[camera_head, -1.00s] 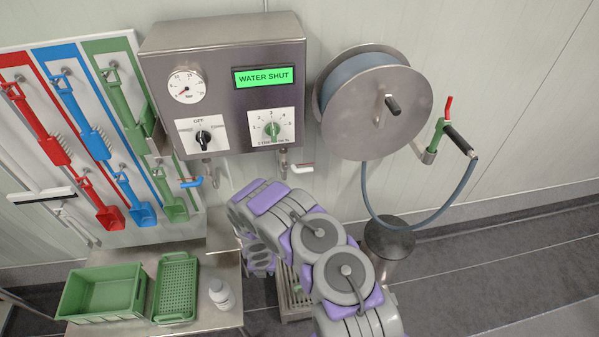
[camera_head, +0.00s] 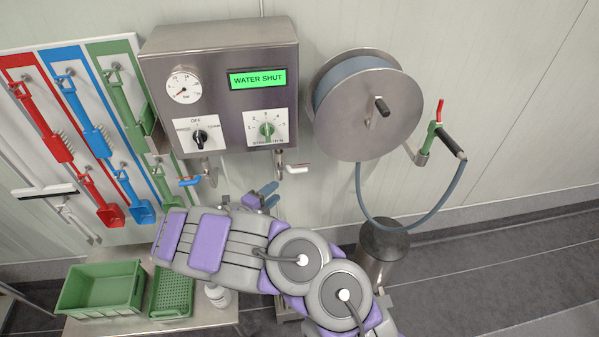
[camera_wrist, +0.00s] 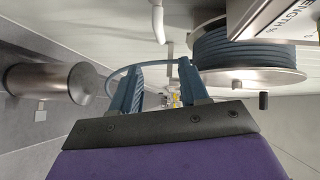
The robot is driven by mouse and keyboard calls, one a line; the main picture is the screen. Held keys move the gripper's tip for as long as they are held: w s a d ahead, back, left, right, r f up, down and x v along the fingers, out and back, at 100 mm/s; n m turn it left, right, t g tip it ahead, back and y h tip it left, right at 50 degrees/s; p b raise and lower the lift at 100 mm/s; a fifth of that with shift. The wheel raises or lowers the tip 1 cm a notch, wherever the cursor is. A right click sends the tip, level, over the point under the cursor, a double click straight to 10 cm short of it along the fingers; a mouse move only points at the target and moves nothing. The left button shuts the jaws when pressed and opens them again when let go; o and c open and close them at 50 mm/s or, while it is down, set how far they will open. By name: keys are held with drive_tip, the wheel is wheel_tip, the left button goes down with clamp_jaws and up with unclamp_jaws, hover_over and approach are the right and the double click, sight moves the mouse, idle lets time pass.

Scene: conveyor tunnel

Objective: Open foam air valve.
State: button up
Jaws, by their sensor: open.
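Two lever valves hang under the steel control box (camera_head: 222,95): one with a blue handle (camera_head: 190,181) at the left, one with a white handle (camera_head: 298,169) at the right. Neither has a readable label, so I cannot tell which is the foam air valve. My gripper (camera_head: 266,194) is below the box, between the two handles and apart from both. In the wrist view my gripper (camera_wrist: 160,85) has its two blue fingers apart with nothing between them. A white handle (camera_wrist: 157,20) shows beyond the fingers at the top.
A hose reel (camera_head: 368,105) with a crank is on the wall at the right. A metal cylinder (camera_head: 384,250) stands below it. Green crates (camera_head: 100,288) and a white bottle (camera_head: 217,294) stand on a bench at the lower left.

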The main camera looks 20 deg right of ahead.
sight(299, 172)
drive_tip(key=b+x, duration=0.3)
drive_tip(key=x, duration=1.2)
drive_tip(key=shift+w+d, duration=0.15)
drive_tip(key=shift+d, duration=0.15)
drive_tip(key=shift+c, duration=0.2)
clamp_jaws()
